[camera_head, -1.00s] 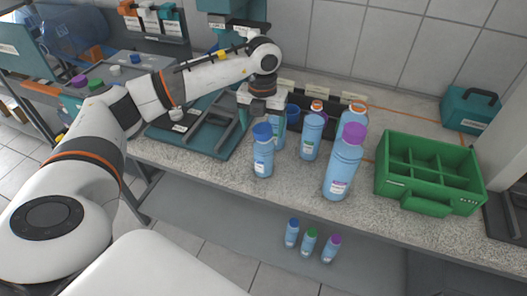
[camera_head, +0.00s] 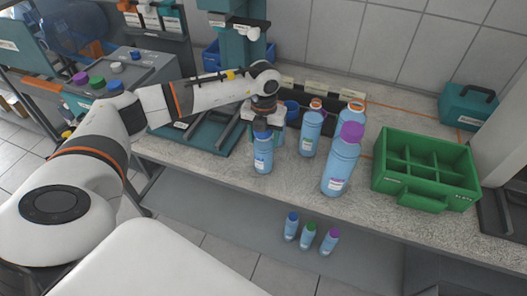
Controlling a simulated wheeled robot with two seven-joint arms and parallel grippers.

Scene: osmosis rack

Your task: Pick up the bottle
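Several light-blue bottles stand upright on the speckled bench. The nearest to my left gripper is a bottle with a dark blue cap (camera_head: 263,157). My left gripper (camera_head: 265,122) is at the top of this bottle and partly covers its cap. Its fingertips are too small and overlapped to show whether they grip the cap. Another bottle behind it is mostly hidden by the gripper. To the right stand two orange-capped bottles, one in front (camera_head: 311,133) and one farther back (camera_head: 353,113), and a large purple-capped bottle (camera_head: 340,168). My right gripper is not in view.
A green divided crate (camera_head: 422,201) stands right of the bottles. A teal case (camera_head: 468,108) is at the back right. Several small bottles, one blue-capped (camera_head: 291,226), stand lower, below the bench edge. Bare bench (camera_head: 295,180) lies between the front bottles.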

